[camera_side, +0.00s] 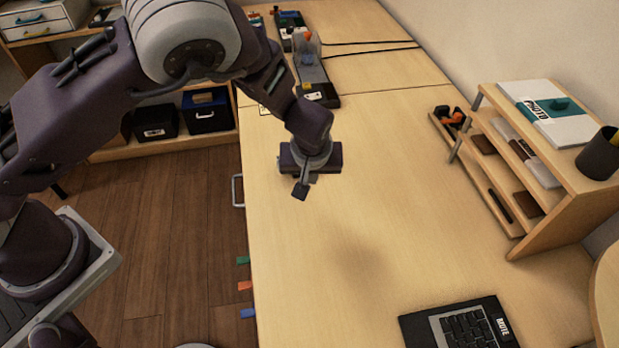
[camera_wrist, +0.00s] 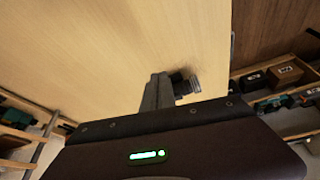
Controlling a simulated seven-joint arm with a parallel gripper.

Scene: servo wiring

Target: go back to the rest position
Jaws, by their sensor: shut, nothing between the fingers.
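My gripper (camera_side: 303,188) is shut and empty. In the side view it hangs above the left part of the wooden table (camera_side: 400,200), apart from the surface, with a soft shadow on the wood to its lower right. In the wrist view my gripper (camera_wrist: 170,88) shows its dark fingers together over bare table (camera_wrist: 90,50).
A wooden shelf unit (camera_side: 560,185) with a book and a dark cup (camera_side: 601,155) stands at the right. A keyboard in a black case (camera_side: 460,325) lies at the near edge. Two black cables (camera_side: 370,47) run across the far end. The table's middle is clear.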

